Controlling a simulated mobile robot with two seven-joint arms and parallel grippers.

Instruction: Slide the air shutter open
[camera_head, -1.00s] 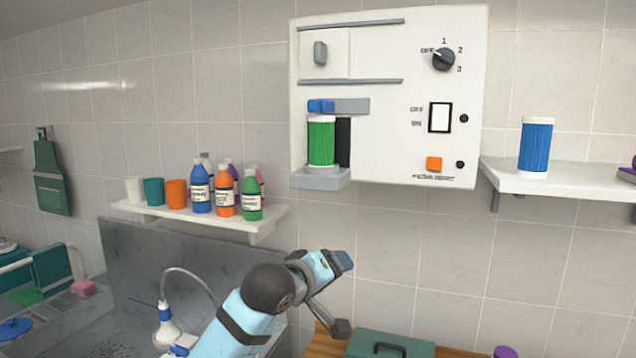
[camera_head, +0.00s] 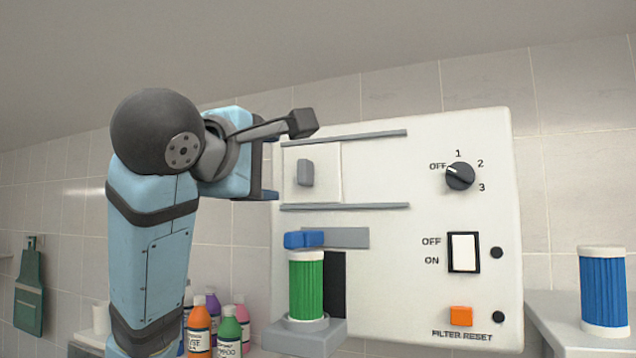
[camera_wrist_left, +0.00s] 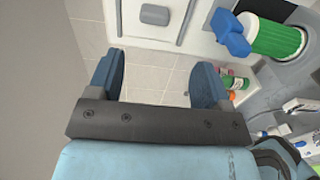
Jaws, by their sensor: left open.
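The air shutter (camera_head: 328,160) is a white plate between two grey rails, at the left end of the white wall panel (camera_head: 400,160). Its grey knob (camera_head: 305,172) also shows in the left wrist view (camera_wrist_left: 155,14). My left gripper (camera_head: 271,167) is raised just left of the shutter in the head view, its fingers pointing at the panel. In the left wrist view the open, empty fingers (camera_wrist_left: 160,62) are spread, with the knob beyond the gap between them. The knob is apart from both fingers. My right gripper is in neither view.
Below the shutter, a green filter (camera_head: 307,285) sits on a grey ledge under a blue latch (camera_head: 304,239). The panel's right side has a dial (camera_head: 460,176), a switch (camera_head: 464,252) and an orange button (camera_head: 461,316). A blue filter (camera_head: 604,290) stands on the right shelf. Bottles (camera_head: 199,325) stand below my arm.

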